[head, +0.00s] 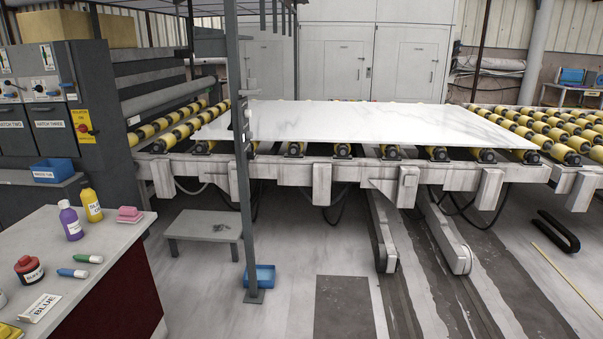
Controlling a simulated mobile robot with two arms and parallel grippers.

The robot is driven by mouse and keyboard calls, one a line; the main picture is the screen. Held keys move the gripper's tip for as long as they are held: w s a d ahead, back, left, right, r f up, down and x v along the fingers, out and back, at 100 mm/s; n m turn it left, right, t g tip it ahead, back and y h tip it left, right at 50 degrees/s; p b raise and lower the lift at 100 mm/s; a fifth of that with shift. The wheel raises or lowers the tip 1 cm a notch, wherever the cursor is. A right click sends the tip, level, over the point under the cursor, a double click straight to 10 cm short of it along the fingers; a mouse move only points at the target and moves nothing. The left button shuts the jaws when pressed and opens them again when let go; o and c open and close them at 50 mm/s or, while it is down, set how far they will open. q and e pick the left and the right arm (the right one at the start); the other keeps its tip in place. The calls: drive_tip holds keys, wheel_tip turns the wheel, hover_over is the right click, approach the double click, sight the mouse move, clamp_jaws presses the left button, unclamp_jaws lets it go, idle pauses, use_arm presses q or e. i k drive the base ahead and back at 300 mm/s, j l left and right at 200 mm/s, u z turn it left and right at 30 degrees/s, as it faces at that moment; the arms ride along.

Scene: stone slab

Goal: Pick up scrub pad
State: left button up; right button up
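A small pink pad-like block (130,214), which looks like the scrub pad, lies near the far right corner of the grey-topped bench (112,258) at the left. A yellow item (10,331) sits at the bottom left edge, cut off by the frame; I cannot tell what it is. Neither of my grippers is in view.
A white slab (350,123) lies on rollers behind.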

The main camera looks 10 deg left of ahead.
sight(128, 215)
drive_tip(key=i+u, duration=0.2)
drive_tip(key=i, duration=0.35)
drive_tip(key=i+u, duration=0.25)
drive_tip(key=i, duration=0.3)
drive_tip(key=i+l+u, duration=0.2)
drive_tip(key=i, duration=0.35)
drive_tip(key=i+l+u, duration=0.2)
drive_tip(key=i, duration=0.3)
